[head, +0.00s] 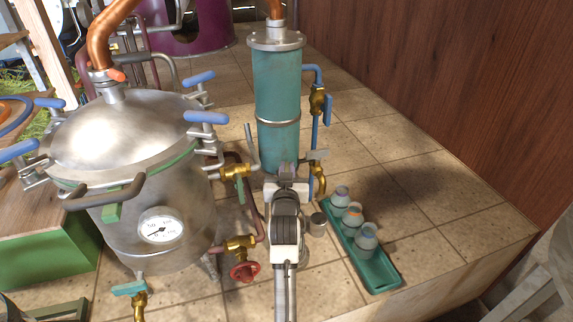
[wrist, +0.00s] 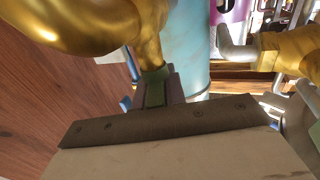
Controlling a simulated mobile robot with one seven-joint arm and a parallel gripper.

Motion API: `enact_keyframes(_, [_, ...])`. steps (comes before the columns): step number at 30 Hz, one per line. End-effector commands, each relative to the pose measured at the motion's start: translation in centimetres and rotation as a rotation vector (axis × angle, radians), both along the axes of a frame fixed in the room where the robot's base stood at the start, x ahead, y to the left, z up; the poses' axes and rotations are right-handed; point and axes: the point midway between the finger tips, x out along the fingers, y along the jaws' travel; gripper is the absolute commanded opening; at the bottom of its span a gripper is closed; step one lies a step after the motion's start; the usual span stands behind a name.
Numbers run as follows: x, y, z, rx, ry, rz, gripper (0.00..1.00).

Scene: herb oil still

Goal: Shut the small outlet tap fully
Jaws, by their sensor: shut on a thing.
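The small outlet tap (head: 319,178) is brass and sits low on the right side of the teal column (head: 277,100). In the wrist view the brass tap body (wrist: 150,35) fills the upper left, close to the camera. My gripper (head: 289,172) is in front of the column's foot. In the wrist view my gripper (wrist: 155,88) is shut on the tap's dark green handle (wrist: 154,92), just below the brass. A grey lever-like piece (head: 318,155) shows beside the tap. My gripper hides part of the tap, and I cannot tell the handle's exact angle.
A steel still pot (head: 130,240) with blue-handled clamps stands left. Brass valves (head: 236,172) and a red handwheel (head: 245,271) are close on the left. A small metal cup (head: 317,225) and a green tray (head: 381,282) with three bottles stand right. Tiles farther right are clear.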

Motion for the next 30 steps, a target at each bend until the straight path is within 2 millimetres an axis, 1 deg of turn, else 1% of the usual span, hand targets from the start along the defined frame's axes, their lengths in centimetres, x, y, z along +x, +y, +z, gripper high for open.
enact_keyframes(2, [0.0,0.25,-0.07,-0.001,0.0,-0.043,0.0])
enact_keyframes(12, [0.0,-0.02,-0.6,0.001,-0.004,-0.255,0.0])
enact_keyframes(21, [-0.04,-0.25,-0.6,0.003,-0.004,-0.446,0.0])
enact_keyframes(30, [-0.12,-0.48,-0.3,0.002,0.0,-0.57,0.0])
